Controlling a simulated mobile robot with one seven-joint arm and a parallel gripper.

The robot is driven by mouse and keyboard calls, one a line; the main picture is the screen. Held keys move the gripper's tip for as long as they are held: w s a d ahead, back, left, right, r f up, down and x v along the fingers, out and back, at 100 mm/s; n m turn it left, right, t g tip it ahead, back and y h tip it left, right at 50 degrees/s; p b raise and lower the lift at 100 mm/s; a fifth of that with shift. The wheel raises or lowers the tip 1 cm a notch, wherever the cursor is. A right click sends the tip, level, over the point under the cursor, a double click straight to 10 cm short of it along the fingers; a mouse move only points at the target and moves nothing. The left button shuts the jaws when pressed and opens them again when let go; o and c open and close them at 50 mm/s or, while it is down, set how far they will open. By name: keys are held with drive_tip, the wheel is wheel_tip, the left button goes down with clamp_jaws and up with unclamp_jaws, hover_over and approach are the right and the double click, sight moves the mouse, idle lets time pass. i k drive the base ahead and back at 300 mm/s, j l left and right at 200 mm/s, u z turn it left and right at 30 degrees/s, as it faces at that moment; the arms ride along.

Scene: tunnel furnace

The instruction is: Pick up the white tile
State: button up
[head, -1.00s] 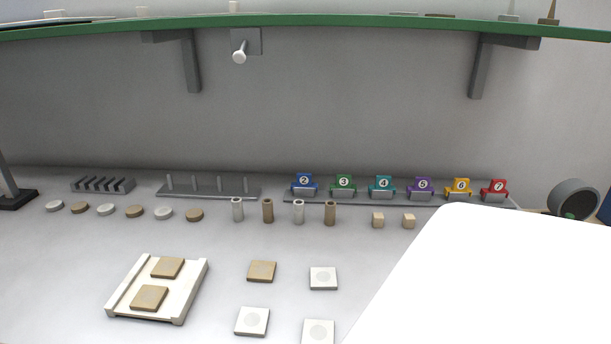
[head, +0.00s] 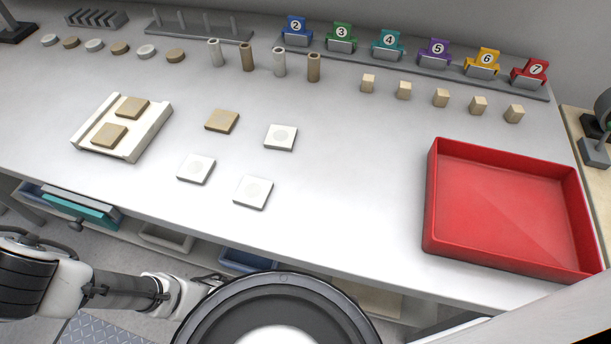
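Three white square tiles with faint round marks lie flat on the pale table in the head view. One white tile (head: 281,137) is at the back right of the group. Another white tile (head: 196,169) is at the left, and a third white tile (head: 253,192) is nearest the table's front edge. A tan tile (head: 222,121) lies behind them. My arm shows at the lower left, below the table's front edge and apart from the tiles. My gripper cannot be made out.
A cream tray (head: 153,132) holding two tan tiles is at the left. A red bin (head: 470,254), seemingly empty, is at the right. Tubes, discs, small blocks and a numbered clip rack (head: 400,58) line the back. Bins (head: 248,260) sit under the table. The front middle is clear.

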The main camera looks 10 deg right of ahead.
sight(253, 192)
drive_tip(key=k+l+u, duration=0.15)
drive_tip(key=u, duration=0.2)
drive_tip(key=k+u, duration=0.25)
drive_tip(key=u, duration=0.15)
